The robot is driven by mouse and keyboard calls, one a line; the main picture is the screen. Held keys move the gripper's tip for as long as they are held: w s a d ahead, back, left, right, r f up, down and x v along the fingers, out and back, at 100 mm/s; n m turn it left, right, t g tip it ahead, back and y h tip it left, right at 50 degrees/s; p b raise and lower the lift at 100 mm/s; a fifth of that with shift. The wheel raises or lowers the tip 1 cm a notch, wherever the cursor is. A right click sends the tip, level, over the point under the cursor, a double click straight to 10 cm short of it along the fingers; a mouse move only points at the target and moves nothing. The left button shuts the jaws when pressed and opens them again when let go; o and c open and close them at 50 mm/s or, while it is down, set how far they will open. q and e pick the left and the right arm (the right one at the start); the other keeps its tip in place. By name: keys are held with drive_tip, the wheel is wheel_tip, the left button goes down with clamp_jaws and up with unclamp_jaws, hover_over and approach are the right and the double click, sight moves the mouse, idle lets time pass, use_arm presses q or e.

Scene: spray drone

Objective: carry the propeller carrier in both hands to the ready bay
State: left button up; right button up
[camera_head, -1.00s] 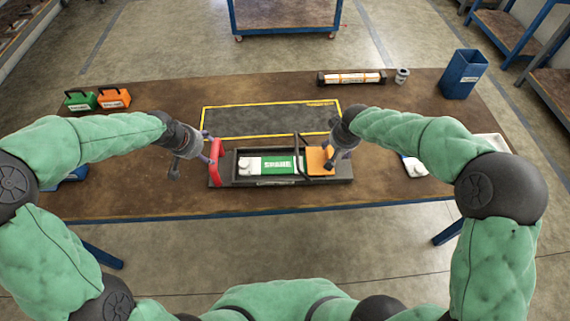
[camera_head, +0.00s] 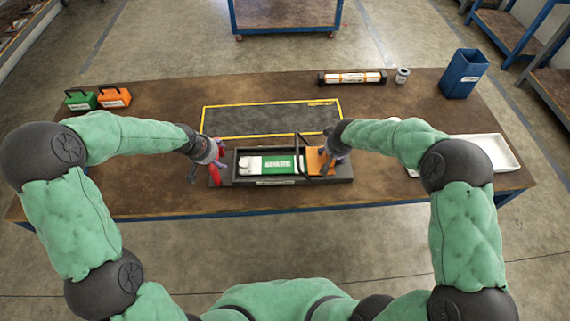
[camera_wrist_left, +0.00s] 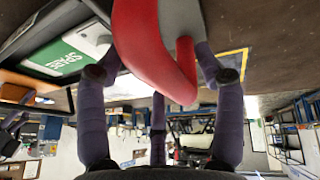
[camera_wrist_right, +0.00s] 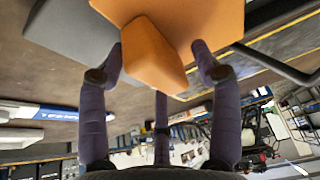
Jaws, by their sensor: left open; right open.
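The propeller carrier (camera_head: 290,182) is a dark open tray near the table's front edge. It holds a green and white box marked SPARE (camera_head: 270,164). At its left end is a red handle (camera_head: 215,177), at its right end an orange block (camera_head: 314,158). My left gripper (camera_wrist_left: 162,75) is open, its fingers on both sides of the red handle. My right gripper (camera_wrist_right: 160,73) is open, its fingers on both sides of the orange grip (camera_wrist_right: 155,55). Contact cannot be told at either end. The yellow-outlined dark mat (camera_head: 268,120), likely the ready bay, lies empty just behind the carrier.
A black thin hoop (camera_head: 298,140) rises from the carrier near its right end. Green (camera_head: 80,101) and orange (camera_head: 114,97) cases stand far left. A labelled rack (camera_head: 352,77), a small can (camera_head: 402,75), a blue bin (camera_head: 463,73) and a white tray (camera_head: 500,155) are on the right.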

use_arm(q)
clamp_jaws()
use_arm(e)
clamp_jaws()
use_arm(q)
drive_tip(key=shift+r, duration=0.15)
use_arm(e)
drive_tip(key=shift+r, duration=0.2)
